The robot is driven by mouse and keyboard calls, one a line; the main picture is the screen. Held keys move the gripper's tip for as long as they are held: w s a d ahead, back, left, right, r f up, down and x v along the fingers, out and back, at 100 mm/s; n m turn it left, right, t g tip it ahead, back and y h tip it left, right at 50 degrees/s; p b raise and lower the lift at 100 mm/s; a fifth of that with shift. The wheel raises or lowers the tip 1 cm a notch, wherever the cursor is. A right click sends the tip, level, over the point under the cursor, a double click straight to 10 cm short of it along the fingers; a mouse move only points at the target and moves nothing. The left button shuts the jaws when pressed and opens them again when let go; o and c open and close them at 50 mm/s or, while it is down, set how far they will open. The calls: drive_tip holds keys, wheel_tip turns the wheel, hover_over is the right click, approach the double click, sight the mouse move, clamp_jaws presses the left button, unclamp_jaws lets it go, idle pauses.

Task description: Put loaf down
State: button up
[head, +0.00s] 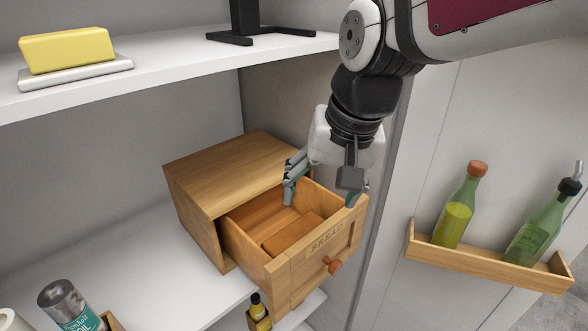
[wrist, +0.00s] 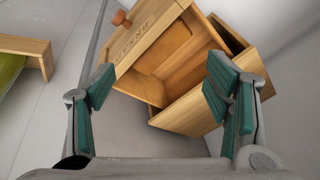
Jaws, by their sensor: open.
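The wooden bread box (head: 230,165) stands on the white shelf with its drawer (head: 318,250), marked BREAD, pulled open. A flat orange-brown block, which looks like the loaf (head: 292,234), lies on the drawer floor. It also shows in the wrist view (wrist: 164,50), inside the drawer. My gripper (head: 321,194) is above the drawer with its fingers spread apart. In the wrist view my gripper (wrist: 158,88) is open and nothing is between the fingers. The loaf appears apart from both fingers.
An orange knob (head: 332,265) sticks out from the drawer front. A door rack (head: 490,268) at the right holds two bottles. Butter (head: 68,48) sits on the upper shelf, which overhangs the box. A can (head: 70,303) and small bottle (head: 259,311) are lower.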

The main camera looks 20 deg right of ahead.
drive_tip(key=s+r+n+t, duration=0.2)
drive_tip(key=s+n, duration=0.2)
drive_tip(key=s, duration=0.4)
drive_tip(key=shift+d+r+n+h, duration=0.2)
drive_tip(key=shift+r+n+h, duration=0.05)
drive_tip(key=shift+n+h, duration=0.15)
drive_tip(key=shift+c, duration=0.5)
